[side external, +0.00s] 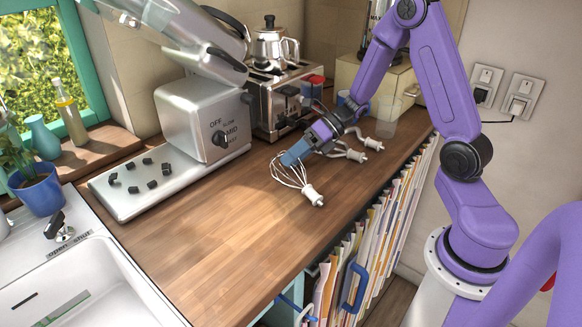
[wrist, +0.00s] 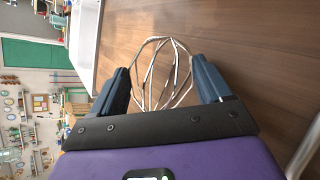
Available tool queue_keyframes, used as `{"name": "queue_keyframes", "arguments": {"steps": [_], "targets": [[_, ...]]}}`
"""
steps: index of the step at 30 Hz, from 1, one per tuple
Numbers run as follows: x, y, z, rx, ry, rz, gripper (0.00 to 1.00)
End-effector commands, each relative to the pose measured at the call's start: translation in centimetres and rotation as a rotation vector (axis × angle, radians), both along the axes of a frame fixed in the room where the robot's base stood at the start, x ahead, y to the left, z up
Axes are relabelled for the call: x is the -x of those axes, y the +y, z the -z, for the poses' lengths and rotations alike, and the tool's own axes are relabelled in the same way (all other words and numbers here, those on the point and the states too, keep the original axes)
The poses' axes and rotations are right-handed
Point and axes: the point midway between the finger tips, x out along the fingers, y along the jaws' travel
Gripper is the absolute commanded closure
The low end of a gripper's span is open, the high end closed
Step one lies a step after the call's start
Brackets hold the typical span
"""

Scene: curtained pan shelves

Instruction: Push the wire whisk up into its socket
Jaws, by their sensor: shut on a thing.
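The wire whisk (side external: 287,175) has a loop of thin pale wires and a white hub, and is at the counter's right side in the side view. My gripper (side external: 290,160) has its blue fingers at the wire loop, low over the counter. In the wrist view the whisk's wires (wrist: 165,68) show between the two fingers (wrist: 163,84), which are shut on them. The hub is hidden there. I cannot tell whether the whisk touches the counter. The grey stand mixer (side external: 205,118) stands at the left with its head (side external: 195,55) tilted up. Its socket is not clearly visible.
Two more beaters (side external: 345,153) lie behind my gripper on the wooden counter (side external: 200,230). A toaster (side external: 280,100), kettle (side external: 275,47) and clear glass (side external: 388,118) stand at the back. Several dark knobs (side external: 150,172) sit on the mixer base. The counter's middle is clear.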

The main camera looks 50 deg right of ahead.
Motion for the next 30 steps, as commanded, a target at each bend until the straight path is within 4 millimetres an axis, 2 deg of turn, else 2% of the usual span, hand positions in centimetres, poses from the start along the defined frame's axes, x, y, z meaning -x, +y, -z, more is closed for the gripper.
{"name": "queue_keyframes", "arguments": {"steps": [8, 22, 30], "targets": [[-0.1, 0.0, -1.6, 0.0, -0.006, 0.0, 0.61], [-0.1, 0.0, -8.5, 0.0, -0.005, 0.0, 0.61], [0.0, 0.0, -10.0, 0.0, -0.001, -0.001, 0.61]]}}
